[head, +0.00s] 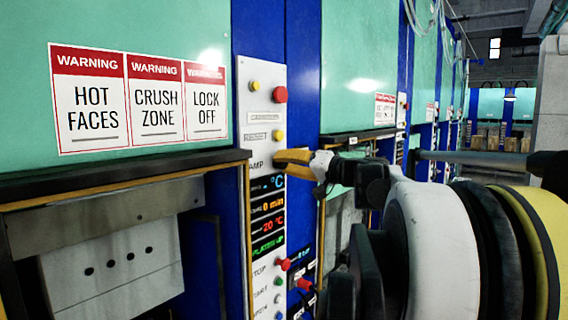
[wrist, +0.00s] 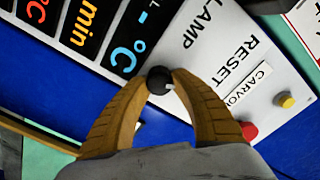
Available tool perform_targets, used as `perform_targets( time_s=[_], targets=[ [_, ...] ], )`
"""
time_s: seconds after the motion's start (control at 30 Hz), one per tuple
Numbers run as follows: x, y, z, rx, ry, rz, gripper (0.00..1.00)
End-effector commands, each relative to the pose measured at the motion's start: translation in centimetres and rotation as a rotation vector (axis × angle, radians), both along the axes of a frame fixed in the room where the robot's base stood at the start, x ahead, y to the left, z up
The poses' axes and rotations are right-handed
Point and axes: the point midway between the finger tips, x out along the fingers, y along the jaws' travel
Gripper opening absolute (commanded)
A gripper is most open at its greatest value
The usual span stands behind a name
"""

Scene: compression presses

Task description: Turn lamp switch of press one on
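The press's control panel (head: 262,105) is a tall white strip on a blue post. In the wrist view, the lamp switch (wrist: 159,79) is a small black round knob with a pale pointer mark, near the word LAMP. My gripper (wrist: 161,82) has its two tan fingertips on either side of this knob, seemingly touching it. In the head view, my gripper (head: 280,158) reaches the panel from the right beside the partly covered LAMP label, and its fingers hide the knob.
Lit displays (head: 268,205) sit below the switch, with a red button (head: 285,264) lower down. Above are a yellow button (head: 278,135) and a red button (head: 280,94). The press's dark ledge (head: 120,174) juts out at left. More presses line the right.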

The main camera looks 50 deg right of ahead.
Motion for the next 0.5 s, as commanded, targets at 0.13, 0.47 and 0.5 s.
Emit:
perform_targets(
  time_s=[0.13,0.47,0.5],
  targets=[
    [0.00,-0.01,0.04,0.000,0.000,0.000,0.00],
    [0.01,-0.02,0.05,0.026,0.001,0.000,0.00],
    [0.02,-0.03,0.04,0.039,0.002,0.000,0.00]
  ],
)
